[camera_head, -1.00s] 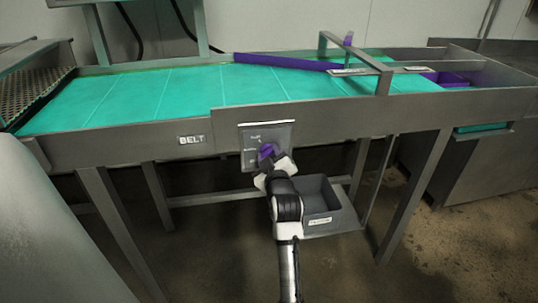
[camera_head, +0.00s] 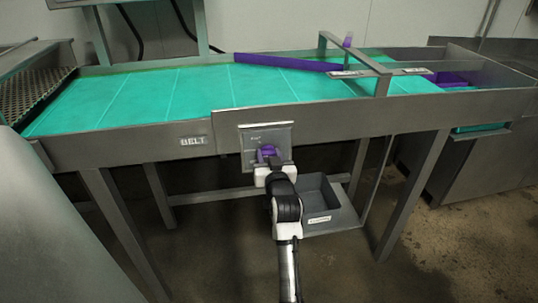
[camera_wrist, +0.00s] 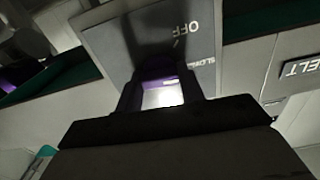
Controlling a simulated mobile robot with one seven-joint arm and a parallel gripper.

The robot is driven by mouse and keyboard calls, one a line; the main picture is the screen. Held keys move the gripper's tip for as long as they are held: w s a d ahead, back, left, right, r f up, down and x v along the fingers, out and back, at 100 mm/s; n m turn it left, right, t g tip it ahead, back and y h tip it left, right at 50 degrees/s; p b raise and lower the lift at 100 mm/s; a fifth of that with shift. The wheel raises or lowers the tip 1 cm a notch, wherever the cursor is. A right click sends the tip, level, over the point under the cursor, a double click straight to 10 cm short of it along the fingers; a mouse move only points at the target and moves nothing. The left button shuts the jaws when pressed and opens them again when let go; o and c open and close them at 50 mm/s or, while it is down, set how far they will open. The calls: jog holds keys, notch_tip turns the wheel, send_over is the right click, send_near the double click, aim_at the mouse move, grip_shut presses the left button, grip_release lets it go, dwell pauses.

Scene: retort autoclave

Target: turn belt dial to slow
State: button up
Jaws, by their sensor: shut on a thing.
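The belt dial (camera_head: 268,151) is a purple knob on a grey panel (camera_head: 284,137) fixed to the conveyor's front side. My gripper (camera_head: 267,165) is shut on the dial, directly in front of it. In the wrist view, the two dark fingers (camera_wrist: 160,90) stand on either side of the purple dial (camera_wrist: 158,68). The panel (camera_wrist: 108,38) shows upside down there, with the words OFF and SLOW readable beside the dial. The rest of the panel's markings are in shadow or hidden by my gripper.
A BELT label (camera_head: 193,141) is left of the panel. The teal belt (camera_head: 150,95) runs above, with a purple diverter bar (camera_head: 285,62) across it. A grey bin (camera_head: 322,205) sits below right of the dial, close to my arm. Table legs stand at both sides.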

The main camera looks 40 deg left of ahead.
dwell(0.3)
jog(key=o, duration=1)
jog(key=b+v, duration=0.3)
jog(key=v, duration=1.1)
jog(key=shift+a, duration=0.1)
